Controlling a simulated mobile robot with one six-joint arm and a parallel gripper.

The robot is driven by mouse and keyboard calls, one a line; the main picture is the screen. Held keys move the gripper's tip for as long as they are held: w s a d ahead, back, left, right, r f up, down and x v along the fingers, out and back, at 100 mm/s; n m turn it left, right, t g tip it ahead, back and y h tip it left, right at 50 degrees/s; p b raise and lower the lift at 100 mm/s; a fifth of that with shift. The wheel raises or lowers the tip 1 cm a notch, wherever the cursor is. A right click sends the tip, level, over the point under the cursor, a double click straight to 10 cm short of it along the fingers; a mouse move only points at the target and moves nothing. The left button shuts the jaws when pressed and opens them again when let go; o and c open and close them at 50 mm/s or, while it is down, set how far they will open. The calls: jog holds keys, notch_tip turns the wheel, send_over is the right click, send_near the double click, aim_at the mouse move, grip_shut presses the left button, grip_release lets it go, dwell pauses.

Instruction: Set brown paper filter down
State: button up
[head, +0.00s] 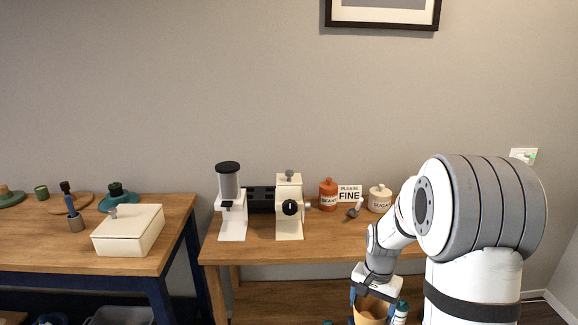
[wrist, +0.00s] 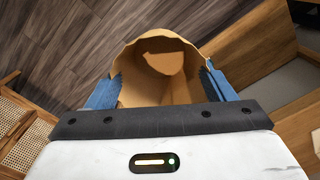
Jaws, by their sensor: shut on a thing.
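The brown paper filter (wrist: 158,72) is held between the two blue fingers of my gripper (wrist: 160,88) in the wrist view. Its open mouth faces the camera and the inside is hollow and shaded. In the head view the filter (head: 371,309) hangs below my gripper (head: 372,297), low at the bottom edge of the picture and in front of the wooden table. My gripper is shut on it. The lower end of the filter is cut off in the head view.
The wooden table (head: 330,246) holds a white grinder (head: 232,205), another cream machine (head: 289,207), an orange beans jar (head: 328,194) and a white sugar jar (head: 379,199). A cane panel (wrist: 32,140) shows at lower left in the wrist view.

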jog(key=w+a+f+n, duration=0.4)
jog(key=w+a+n, duration=0.1)
jog(key=a+n, duration=0.1)
jog(key=s+f, duration=0.4)
jog(key=f, duration=0.2)
jog(key=shift+s+f+n+p, duration=0.15)
jog(key=shift+n+p, duration=0.2)
jog(key=shift+n, duration=0.05)
